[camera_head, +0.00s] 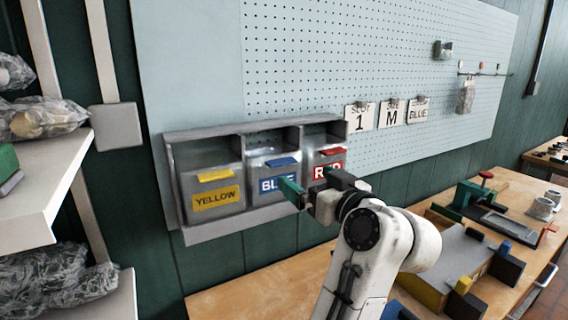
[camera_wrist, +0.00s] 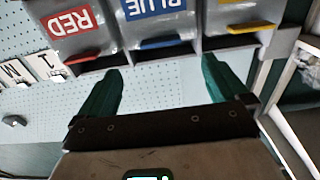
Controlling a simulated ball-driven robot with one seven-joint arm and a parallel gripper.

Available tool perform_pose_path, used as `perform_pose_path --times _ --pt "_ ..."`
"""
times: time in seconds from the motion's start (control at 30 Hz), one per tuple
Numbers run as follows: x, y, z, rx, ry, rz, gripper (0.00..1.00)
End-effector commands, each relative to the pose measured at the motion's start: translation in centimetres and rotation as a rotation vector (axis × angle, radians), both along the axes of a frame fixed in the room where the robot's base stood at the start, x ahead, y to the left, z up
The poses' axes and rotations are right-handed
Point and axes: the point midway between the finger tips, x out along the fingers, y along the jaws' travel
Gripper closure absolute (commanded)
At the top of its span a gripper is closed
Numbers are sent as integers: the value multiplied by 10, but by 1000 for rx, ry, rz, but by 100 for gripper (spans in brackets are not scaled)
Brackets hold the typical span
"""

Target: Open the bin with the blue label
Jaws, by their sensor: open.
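The bin with the blue label (camera_head: 273,174) is the middle of three grey bins in a wall rack, in the head view. It has a blue handle tab (camera_head: 282,161) above its label, and it sits in its slot. In the wrist view the blue-labelled bin (camera_wrist: 151,20) appears upside down, with its blue tab (camera_wrist: 160,43) facing my gripper. My gripper (camera_wrist: 160,85) is open and empty, its green fingers spread to either side of the blue tab and apart from it. In the head view my gripper (camera_head: 306,190) covers the label's right end.
A yellow-labelled bin (camera_head: 213,196) is on the left and a red-labelled bin (camera_head: 328,158) on the right, close beside the blue one. A workbench with tools (camera_head: 235,291) lies below. Shelves with wrapped goods (camera_head: 60,182) stand at the left.

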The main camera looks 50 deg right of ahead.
Motion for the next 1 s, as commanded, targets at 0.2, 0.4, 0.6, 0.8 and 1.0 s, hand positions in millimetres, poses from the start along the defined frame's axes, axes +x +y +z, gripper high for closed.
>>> perform_pose_path --times 0.2,0.4,0.6,0.8,1.0 --pt "36 -9 3 5 3 4 0" --pt "69 -19 2 4 3 3 0" --pt "90 -26 1 3 3 1 0" --pt "95 -27 0 1 3 1 0" --pt "95 -27 -1 1 3 1 1"
